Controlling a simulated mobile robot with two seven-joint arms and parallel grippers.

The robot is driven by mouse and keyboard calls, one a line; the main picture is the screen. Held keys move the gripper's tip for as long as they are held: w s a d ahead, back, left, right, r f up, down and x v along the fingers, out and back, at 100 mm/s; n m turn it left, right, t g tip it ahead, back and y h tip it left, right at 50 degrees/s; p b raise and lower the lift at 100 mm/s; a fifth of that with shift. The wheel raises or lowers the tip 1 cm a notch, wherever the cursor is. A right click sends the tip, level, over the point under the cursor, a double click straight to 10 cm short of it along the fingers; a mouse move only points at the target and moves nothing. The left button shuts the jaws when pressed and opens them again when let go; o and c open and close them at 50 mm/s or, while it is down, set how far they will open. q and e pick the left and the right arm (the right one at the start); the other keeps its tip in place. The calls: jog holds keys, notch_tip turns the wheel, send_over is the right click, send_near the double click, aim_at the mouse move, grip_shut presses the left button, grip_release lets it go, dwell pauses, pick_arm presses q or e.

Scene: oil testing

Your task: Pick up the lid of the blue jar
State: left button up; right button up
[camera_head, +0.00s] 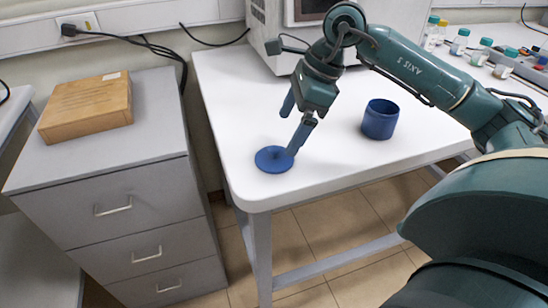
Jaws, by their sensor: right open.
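The blue lid (268,160) is a flat round disc lying on the white table near its front left corner. The blue jar (380,119) stands upright and open to the right of the lid, its dark inside visible. My right gripper (292,128) is open with its blue fingers pointing down. One finger reaches down to the lid's right side, and the other is higher up behind it. I cannot tell whether the near finger touches the lid. My left gripper is not in view.
The white table (230,110) bears a large machine (270,35) at the back. Several small bottles (460,42) stand at the far right. A grey drawer cabinet (110,205) with a wooden box (87,107) stands left of the table, across a narrow gap. The table is clear around the lid.

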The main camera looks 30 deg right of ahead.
aim_at(277, 148)
jog(key=x, duration=0.5)
jog(key=shift+s+a+f, duration=0.15)
jog(key=shift+s+a, duration=0.05)
jog(key=shift+a, duration=0.3)
jog(key=shift+f, duration=0.2)
jog(key=shift+c, duration=0.5)
jog(key=c, duration=1)
jog(key=shift+o, duration=0.2)
